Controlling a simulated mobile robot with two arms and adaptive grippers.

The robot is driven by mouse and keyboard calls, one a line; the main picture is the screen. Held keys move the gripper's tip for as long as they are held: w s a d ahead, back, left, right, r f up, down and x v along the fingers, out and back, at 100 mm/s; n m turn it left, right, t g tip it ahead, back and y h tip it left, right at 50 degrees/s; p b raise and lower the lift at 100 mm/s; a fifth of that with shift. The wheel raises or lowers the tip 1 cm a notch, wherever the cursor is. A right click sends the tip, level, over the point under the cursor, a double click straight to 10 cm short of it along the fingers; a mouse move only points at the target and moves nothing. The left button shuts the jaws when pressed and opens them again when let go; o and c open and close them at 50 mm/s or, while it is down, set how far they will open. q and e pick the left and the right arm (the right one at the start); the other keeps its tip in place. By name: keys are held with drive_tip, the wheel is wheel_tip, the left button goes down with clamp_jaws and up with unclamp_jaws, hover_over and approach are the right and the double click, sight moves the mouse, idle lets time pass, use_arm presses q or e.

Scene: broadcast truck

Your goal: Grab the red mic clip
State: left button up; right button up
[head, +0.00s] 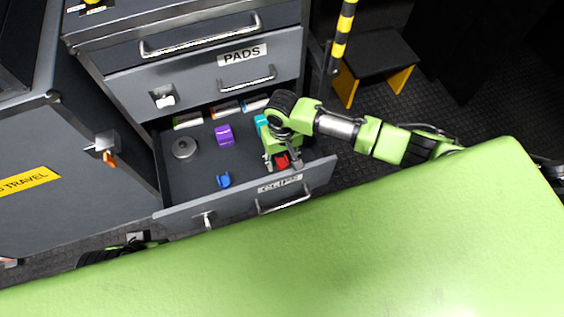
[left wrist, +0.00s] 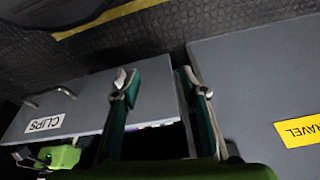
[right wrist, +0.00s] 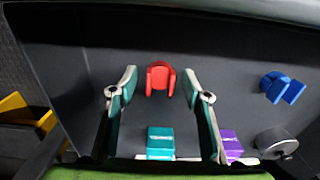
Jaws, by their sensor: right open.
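The red mic clip (head: 283,161) lies on the floor of the open drawer marked CLIPS (head: 190,216), near its front right corner. It also shows in the right wrist view (right wrist: 160,78), between and just beyond the fingertips. My right gripper (head: 282,164) is inside the drawer above the clip. It is open and empty in the right wrist view (right wrist: 160,85), with one finger to each side of the clip. In the head view it partly hides the clip. My left gripper (left wrist: 160,82) is open and empty, near the outside of the drawer front in the left wrist view.
The PADS drawer (head: 200,80) above is closed. A step stool (head: 375,55) and striped pole (head: 342,38) stand at right.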

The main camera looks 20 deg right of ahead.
drive_tip(key=c, duration=1)
drive_tip(key=shift+r, duration=0.1)
